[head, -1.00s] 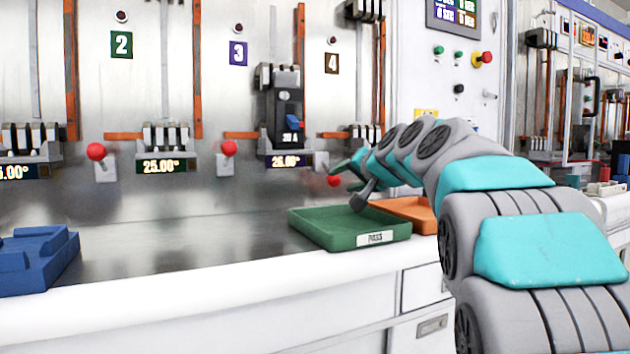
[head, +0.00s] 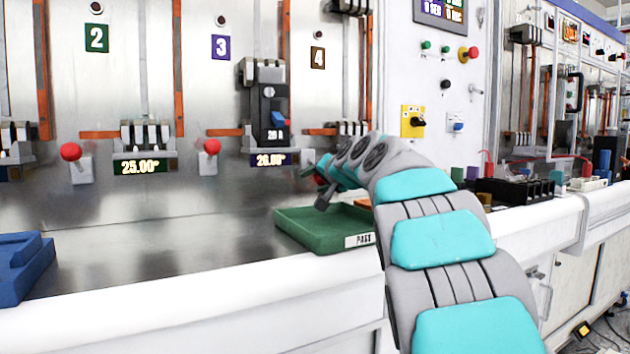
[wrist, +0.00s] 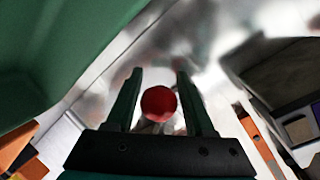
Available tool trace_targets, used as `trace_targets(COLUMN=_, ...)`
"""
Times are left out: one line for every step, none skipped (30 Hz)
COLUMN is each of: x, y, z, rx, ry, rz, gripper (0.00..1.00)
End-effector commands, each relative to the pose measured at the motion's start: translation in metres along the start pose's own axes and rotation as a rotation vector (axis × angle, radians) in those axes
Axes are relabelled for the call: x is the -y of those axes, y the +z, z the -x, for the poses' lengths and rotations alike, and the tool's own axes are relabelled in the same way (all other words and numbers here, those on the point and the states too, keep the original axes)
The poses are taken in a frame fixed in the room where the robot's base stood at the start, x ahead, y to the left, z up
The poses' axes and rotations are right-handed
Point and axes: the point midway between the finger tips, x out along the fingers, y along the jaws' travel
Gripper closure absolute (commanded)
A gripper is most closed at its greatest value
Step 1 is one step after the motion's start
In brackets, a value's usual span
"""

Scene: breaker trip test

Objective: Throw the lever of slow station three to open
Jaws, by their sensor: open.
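The purple number 3 plate (head: 221,47) marks station three, with a dark breaker (head: 265,105) in its clamp above a purple-edged readout (head: 271,159). Red-knobbed levers stand along the bench; one knob (head: 209,146) is left of that readout. Another red knob is right of it, mostly hidden by my gripper (head: 312,174) in the head view. In the wrist view my gripper (wrist: 158,78) is open, with a red knob (wrist: 158,102) between its fingers. Small gaps show on both sides of the knob. I cannot tell the lever's angle.
A green PASS tray (head: 325,228) lies just below my gripper, and its green wall (wrist: 40,75) fills the wrist view's left side.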

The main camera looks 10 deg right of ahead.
Motion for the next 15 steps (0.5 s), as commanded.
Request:
trace_targets(x=-0.0001, y=0.0, z=-0.0003, rx=0.0, ry=0.0, rz=0.0, gripper=0.46)
trace_targets(x=-0.0001, y=0.0001, z=-0.0003, rx=0.0, ry=0.0, rz=0.0, gripper=0.46)
trace_targets(x=-0.0003, y=0.0002, z=-0.0002, rx=0.0, ry=0.0, rz=0.0, gripper=0.46)
trace_targets(x=-0.0003, y=0.0002, z=-0.0002, rx=0.0, ry=0.0, rz=0.0, gripper=0.46)
trace_targets(x=-0.0004, y=0.0003, z=-0.0002, rx=0.0, ry=0.0, rz=-0.001, gripper=0.46)
trace_targets(x=-0.0005, y=0.0003, z=-0.0002, rx=0.001, ry=0.0, rz=-0.001, gripper=0.5)
trace_targets(x=-0.0005, y=0.0003, z=-0.0002, rx=0.001, ry=0.0, rz=-0.001, gripper=0.53)
trace_targets(x=-0.0006, y=0.0004, z=-0.0003, rx=0.001, ry=0.001, rz=-0.001, gripper=0.56)
trace_targets(x=-0.0006, y=0.0005, z=-0.0003, rx=0.001, ry=0.001, rz=-0.001, gripper=0.61)
trace_targets(x=-0.0006, y=0.0004, z=-0.0002, rx=0.001, ry=0.001, rz=-0.001, gripper=0.64)
trace_targets(x=-0.0007, y=0.0005, z=-0.0003, rx=0.001, ry=0.001, rz=-0.001, gripper=0.68)
trace_targets(x=-0.0007, y=0.0005, z=-0.0003, rx=0.001, ry=0.001, rz=-0.001, gripper=0.72)
trace_targets(x=-0.0006, y=0.0005, z=-0.0003, rx=0.001, ry=0.001, rz=-0.001, gripper=0.76)
trace_targets(x=-0.0006, y=0.0006, z=-0.0003, rx=0.001, ry=0.001, rz=-0.001, gripper=0.79)
trace_targets(x=-0.0007, y=0.0006, z=-0.0003, rx=0.002, ry=0.001, rz=-0.001, gripper=0.83)
